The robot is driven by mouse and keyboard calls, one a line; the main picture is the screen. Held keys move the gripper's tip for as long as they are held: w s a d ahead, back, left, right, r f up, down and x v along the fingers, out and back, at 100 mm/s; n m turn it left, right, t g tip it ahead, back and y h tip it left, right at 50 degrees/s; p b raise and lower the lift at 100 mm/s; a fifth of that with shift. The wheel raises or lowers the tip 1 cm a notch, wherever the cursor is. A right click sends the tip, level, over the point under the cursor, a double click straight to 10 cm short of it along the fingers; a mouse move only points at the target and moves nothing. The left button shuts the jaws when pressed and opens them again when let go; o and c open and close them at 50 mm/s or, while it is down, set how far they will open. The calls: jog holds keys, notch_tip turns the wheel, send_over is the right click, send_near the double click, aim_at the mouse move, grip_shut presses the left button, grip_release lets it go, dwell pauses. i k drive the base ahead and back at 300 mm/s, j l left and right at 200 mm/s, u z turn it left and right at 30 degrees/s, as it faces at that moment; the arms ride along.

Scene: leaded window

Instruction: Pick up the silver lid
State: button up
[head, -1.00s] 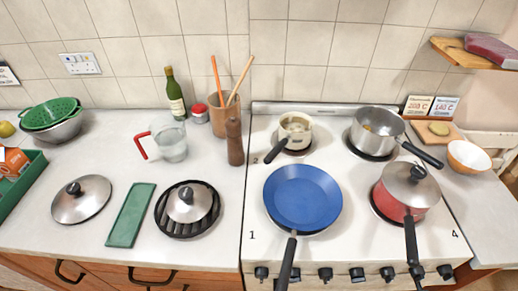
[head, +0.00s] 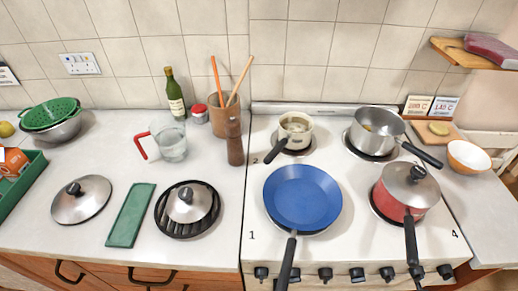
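A silver lid (head: 92,205) with a black knob lies directly on the white worktop at the left. A second, smaller silver lid (head: 183,213) with a black knob rests on a round black ribbed pan or stand (head: 205,226), right of the green strip. A third silver lid (head: 398,181) with a dark knob sits on the red pot (head: 390,204) at the front right of the cooker. All of them lie knob up. My gripper is not in view.
A green flat strip (head: 130,216) lies between the two worktop lids. A measuring jug (head: 173,142), green bottle (head: 176,95) and pepper mill (head: 235,146) stand behind. A blue frying pan (head: 302,198) is on the cooker, its handle pointing forward. A green crate (head: 25,180) stands far left.

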aim_at(189, 204)
jog(key=j+u, duration=0.3)
jog(key=j, duration=1.05)
jog(key=i, duration=0.05)
